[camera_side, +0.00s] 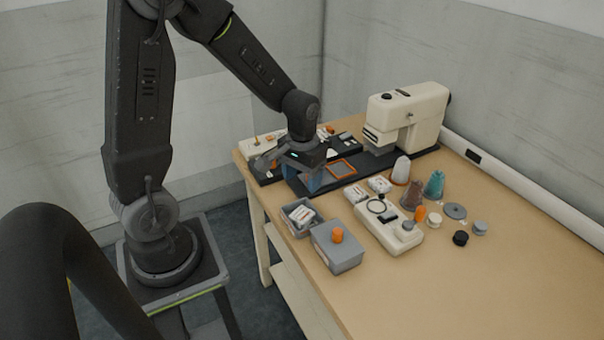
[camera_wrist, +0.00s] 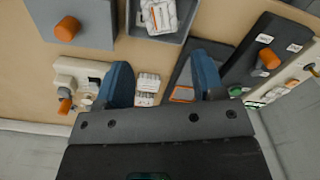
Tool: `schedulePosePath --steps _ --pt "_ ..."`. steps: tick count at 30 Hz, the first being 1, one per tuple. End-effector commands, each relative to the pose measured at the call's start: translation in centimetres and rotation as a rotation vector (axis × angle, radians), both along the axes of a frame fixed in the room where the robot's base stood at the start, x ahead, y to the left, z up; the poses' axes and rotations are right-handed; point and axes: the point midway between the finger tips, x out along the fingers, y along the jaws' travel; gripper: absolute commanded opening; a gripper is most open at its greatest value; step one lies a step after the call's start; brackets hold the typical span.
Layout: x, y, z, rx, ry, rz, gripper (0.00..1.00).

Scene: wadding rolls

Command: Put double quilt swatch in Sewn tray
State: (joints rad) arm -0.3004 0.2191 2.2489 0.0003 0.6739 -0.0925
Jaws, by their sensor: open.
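My gripper (camera_side: 313,186) is open, its blue fingers low over the front part of the dark machine platform. In the wrist view my gripper (camera_wrist: 161,68) shows nothing between its fingertips. A grey square with an orange border (camera_side: 343,169) lies on the platform just right of the fingers; part of it shows in the wrist view (camera_wrist: 182,94). Two white printed packets (camera_side: 357,194) lie on the table beside the platform. A grey open tray (camera_side: 289,219) holds white printed pieces (camera_side: 302,214). I cannot read which piece is the double quilt swatch or which tray is Sewn.
A grey box (camera_side: 337,259) with an orange knob (camera_side: 337,235) stands beside the open tray. A cream sewing machine (camera_side: 410,108) stands behind. A cream device (camera_side: 390,231), thread cones (camera_side: 434,185) and small spools crowd the middle. The table's front right is clear.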

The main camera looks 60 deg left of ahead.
Motion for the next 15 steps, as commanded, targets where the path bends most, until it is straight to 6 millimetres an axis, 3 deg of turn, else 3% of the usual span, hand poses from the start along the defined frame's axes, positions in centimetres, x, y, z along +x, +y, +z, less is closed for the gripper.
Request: schedulePosePath --steps 5,10,15 --pt "-0.2 -0.6 2.1 0.009 -0.029 -0.022 0.62" --pt "-1.7 -3.2 7.2 0.039 -0.141 -0.109 0.62" --pt "-5.1 -6.3 12.4 0.068 -0.281 -0.224 0.62"
